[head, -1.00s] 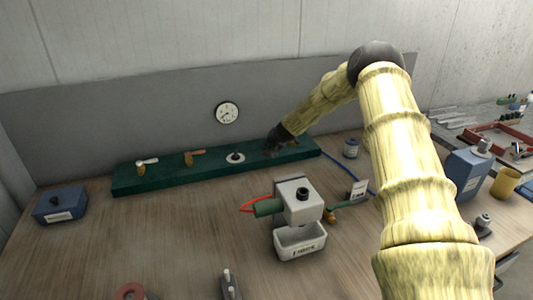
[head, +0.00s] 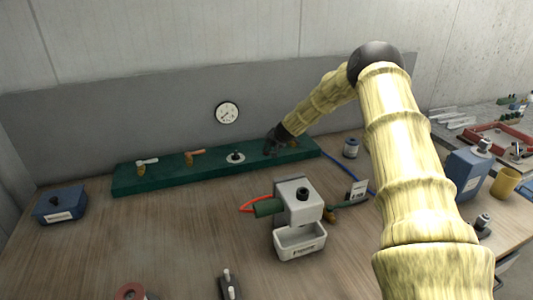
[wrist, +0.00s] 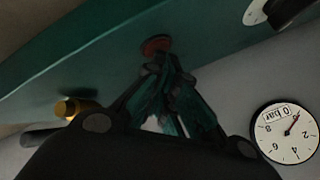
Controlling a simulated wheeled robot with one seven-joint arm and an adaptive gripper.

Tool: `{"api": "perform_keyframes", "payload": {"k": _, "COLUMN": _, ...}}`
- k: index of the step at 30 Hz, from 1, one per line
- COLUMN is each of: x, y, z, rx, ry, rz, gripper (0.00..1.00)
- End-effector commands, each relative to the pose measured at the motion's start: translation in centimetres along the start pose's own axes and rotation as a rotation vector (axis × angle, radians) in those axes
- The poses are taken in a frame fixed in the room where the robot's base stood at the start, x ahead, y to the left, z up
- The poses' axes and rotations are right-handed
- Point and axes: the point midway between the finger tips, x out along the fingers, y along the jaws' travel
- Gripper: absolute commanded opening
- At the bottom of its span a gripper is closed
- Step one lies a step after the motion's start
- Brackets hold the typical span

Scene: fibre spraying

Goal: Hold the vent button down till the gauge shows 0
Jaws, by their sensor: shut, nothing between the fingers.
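The red button (wrist: 155,46) sits on the green panel in the wrist view. In the head view my gripper hides it. My gripper (wrist: 168,72) is shut and empty, with its fingertips close to the button. They look slightly apart from it, but contact is hard to judge. In the head view my gripper (head: 273,142) is over the right part of the green panel (head: 205,174). The round gauge (wrist: 287,132) appears upside down in the wrist view.
The panel also carries a white-handled valve (head: 147,161), an orange-handled valve (head: 195,154) and a dark knob (head: 235,157). A grey device with a tray (head: 300,242) stands in front, and a blue box (head: 61,205) at the left. The middle-left tabletop is clear.

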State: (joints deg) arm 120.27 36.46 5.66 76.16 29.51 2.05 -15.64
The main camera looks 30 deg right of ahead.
Motion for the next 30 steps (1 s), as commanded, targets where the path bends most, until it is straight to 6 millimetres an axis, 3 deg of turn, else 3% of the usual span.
{"api": "perform_keyframes", "payload": {"k": 30, "x": -1.2, "y": -0.8, "z": -0.9, "rx": 0.0, "ry": 0.0, "rz": 0.0, "gripper": 0.0}}
